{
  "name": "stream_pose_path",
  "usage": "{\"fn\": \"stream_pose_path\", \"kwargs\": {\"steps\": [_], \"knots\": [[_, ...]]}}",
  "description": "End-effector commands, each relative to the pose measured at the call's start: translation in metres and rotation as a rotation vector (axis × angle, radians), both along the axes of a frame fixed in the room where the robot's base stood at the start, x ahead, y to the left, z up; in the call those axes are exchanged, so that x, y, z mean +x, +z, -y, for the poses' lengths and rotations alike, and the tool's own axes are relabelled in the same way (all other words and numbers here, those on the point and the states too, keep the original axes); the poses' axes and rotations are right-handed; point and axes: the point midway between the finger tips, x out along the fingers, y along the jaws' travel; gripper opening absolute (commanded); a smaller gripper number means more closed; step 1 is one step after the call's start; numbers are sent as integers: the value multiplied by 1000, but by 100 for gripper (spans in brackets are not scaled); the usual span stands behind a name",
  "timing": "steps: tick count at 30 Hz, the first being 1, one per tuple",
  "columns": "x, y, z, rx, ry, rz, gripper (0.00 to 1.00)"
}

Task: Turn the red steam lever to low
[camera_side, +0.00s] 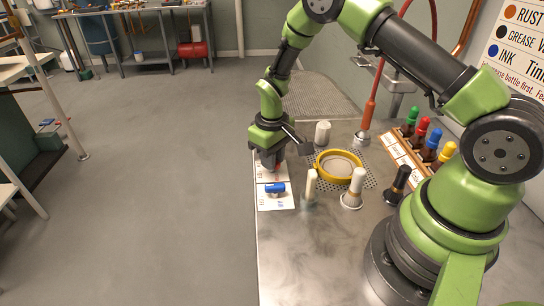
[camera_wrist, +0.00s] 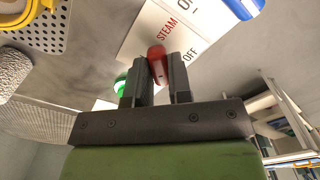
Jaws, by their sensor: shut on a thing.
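The red steam lever (camera_wrist: 157,60) shows between my gripper's fingers (camera_wrist: 161,78) in the wrist view. The fingers are shut on it. Its white card (camera_wrist: 140,40) reads STEAM, with OFF beside the lever at right; I see no "low" mark. In the side view my gripper (camera_side: 271,164) is down over the upper card at the table's left edge. It hides most of the lever, with only a bit of red (camera_side: 279,167) showing. The lever's exact angle cannot be told.
A blue lever (camera_side: 275,188) sits on a card just in front of my gripper. A green part (camera_wrist: 121,85) is beside the fingers. To the right stand a yellow ring (camera_side: 320,165), white-topped brushes (camera_side: 311,184) and a rack of bottles (camera_side: 404,151).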

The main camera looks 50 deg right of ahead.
Motion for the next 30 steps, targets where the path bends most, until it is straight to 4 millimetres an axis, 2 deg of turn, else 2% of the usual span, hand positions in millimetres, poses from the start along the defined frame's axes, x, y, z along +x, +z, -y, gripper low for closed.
{"fn": "stream_pose_path", "kwargs": {"steps": [4,5,6,8,16,19,30], "knots": [[1,1,0,-1,2,5,0],[1,1,0,-1,2,5,24],[1,1,0,0,2,5,33],[1,1,0,0,2,4,45],[1,1,0,0,2,2,45],[1,8,0,-1,2,5,45],[1,76,0,-1,2,8,45]]}}
